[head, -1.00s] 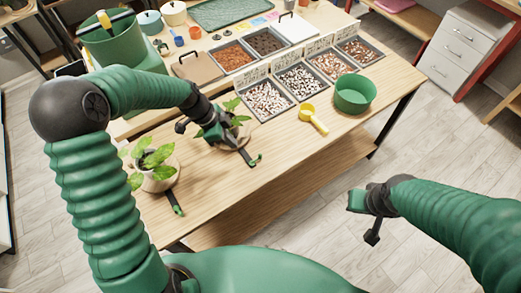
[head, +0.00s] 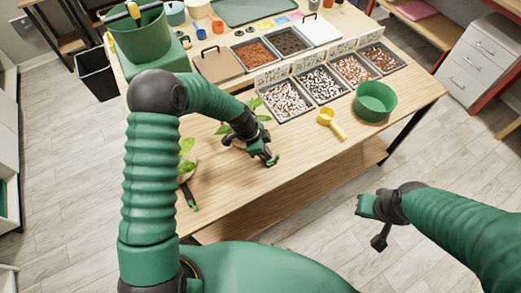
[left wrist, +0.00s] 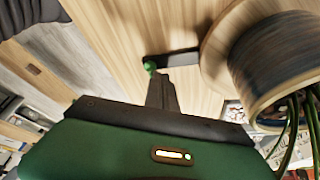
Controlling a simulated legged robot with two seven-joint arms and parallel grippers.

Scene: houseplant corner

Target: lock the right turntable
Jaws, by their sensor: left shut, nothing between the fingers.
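The right turntable's wooden disc (left wrist: 213,62) shows in the left wrist view, with a wooden pot (left wrist: 275,65) on it. A black lever (left wrist: 178,58) with a green end (left wrist: 150,66) sticks out from the disc. In the head view the plant (head: 250,108) and the lever's green end (head: 275,160) show; my left arm hides most of the disc. My left gripper (head: 263,151) is shut and empty beside the lever; its fingertips (left wrist: 160,78) are close to the green end. I cannot tell whether they touch. My right gripper (head: 368,206) is off the table's front; its jaws are unclear.
The left turntable's plant (head: 187,150) and its green-tipped lever (head: 190,196) are partly behind my left arm. A yellow scoop (head: 330,122), a green bowl (head: 375,101) and gravel trays (head: 287,100) stand to the right. The table front between is clear.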

